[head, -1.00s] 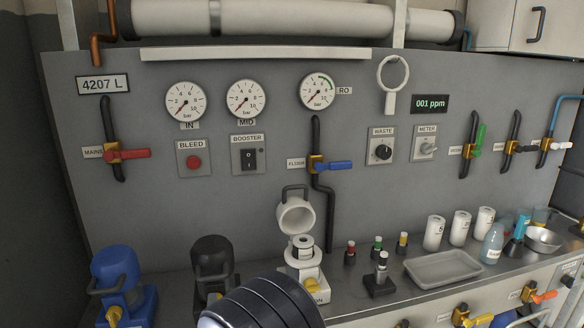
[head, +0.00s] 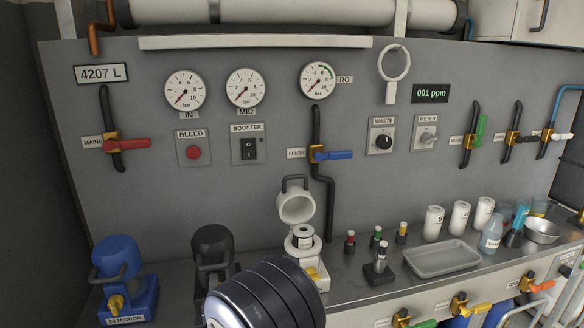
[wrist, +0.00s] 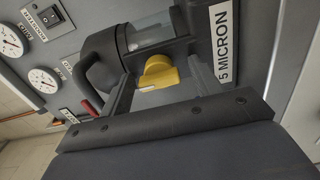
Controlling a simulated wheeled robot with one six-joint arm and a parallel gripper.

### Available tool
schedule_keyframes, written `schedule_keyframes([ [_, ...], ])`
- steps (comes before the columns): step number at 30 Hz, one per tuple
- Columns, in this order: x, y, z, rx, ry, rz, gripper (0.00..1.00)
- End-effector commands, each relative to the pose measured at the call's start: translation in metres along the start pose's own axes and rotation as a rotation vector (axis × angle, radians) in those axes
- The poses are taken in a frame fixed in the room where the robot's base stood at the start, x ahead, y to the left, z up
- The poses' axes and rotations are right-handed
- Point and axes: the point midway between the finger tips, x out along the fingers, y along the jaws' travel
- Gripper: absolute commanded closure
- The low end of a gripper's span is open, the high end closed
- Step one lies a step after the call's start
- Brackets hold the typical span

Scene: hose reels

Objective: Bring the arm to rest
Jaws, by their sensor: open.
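My gripper (wrist: 160,88) shows in the wrist view with its fingers apart and nothing held between them. It faces the black filter housing (wrist: 105,55) labelled 5 MICRON, whose yellow knob (wrist: 160,72) shows between the fingers. I cannot tell how far the knob is from the fingers. In the head view a dark ribbed part of my arm covers the bottom middle, and the gripper is hidden. The same black housing (head: 212,250) stands on the counter just left of my arm.
A blue housing (head: 120,270) stands left. A white housing (head: 303,245), its lid raised, stands behind my arm. Small bottles, a grey tray (head: 440,259) and a bowl (head: 543,230) stand right. The panel (head: 400,190) behind carries gauges and valve levers.

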Motion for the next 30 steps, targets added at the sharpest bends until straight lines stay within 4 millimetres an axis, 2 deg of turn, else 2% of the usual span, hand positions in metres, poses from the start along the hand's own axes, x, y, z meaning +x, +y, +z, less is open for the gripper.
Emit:
schedule_keyframes([
  [30,-0.0032,-0.0007,0.0008,0.936,0.002,0.0,0.39],
])
